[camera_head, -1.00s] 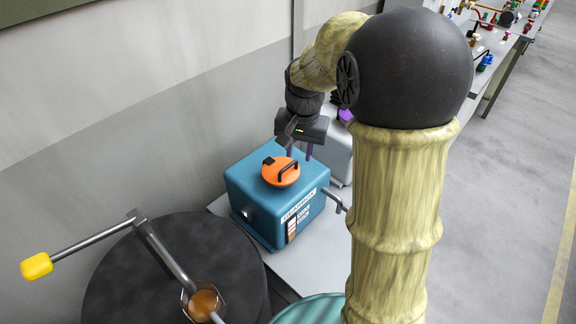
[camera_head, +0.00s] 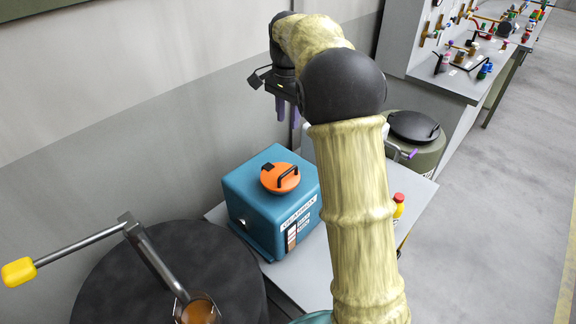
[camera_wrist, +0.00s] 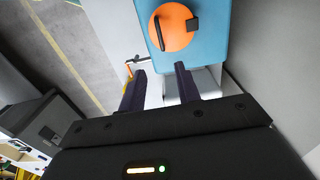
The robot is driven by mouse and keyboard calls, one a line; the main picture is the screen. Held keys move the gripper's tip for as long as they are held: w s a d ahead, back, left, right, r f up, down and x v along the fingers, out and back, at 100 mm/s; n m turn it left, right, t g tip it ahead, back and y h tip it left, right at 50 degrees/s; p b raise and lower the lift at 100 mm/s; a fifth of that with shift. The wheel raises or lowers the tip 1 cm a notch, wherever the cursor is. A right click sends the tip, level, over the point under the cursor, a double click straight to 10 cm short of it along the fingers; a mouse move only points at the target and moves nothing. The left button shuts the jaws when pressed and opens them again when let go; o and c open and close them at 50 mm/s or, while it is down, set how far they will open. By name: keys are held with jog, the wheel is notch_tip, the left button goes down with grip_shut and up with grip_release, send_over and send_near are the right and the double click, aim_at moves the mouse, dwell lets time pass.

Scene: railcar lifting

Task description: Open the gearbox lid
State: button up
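The gearbox (camera_head: 258,210) is a blue box on a light grey table, with a white label on its front. Its round orange lid (camera_head: 272,184) with a dark bar handle (camera_head: 288,178) lies flat on top and is shut. The lid also shows in the wrist view (camera_wrist: 176,38), at the top, beyond the fingers. My gripper (camera_head: 287,112) is raised above and behind the gearbox, against the wall side. In the wrist view its two purple fingers (camera_wrist: 160,88) are spread apart with nothing between them, and they do not touch the lid.
A dark round drum top (camera_head: 215,275) with a yellow-ended lever (camera_head: 20,272) and scoop stands at the left front. A drum with a black lid (camera_head: 414,126) and a small red-and-yellow bottle (camera_head: 398,206) are at the right. The wall is close behind the gripper.

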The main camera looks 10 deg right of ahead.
aim_at(288, 170)
notch_tip(288, 170, down, 17)
jog(key=shift+f+p, duration=0.15)
jog(key=shift+p, duration=0.7)
grip_shut()
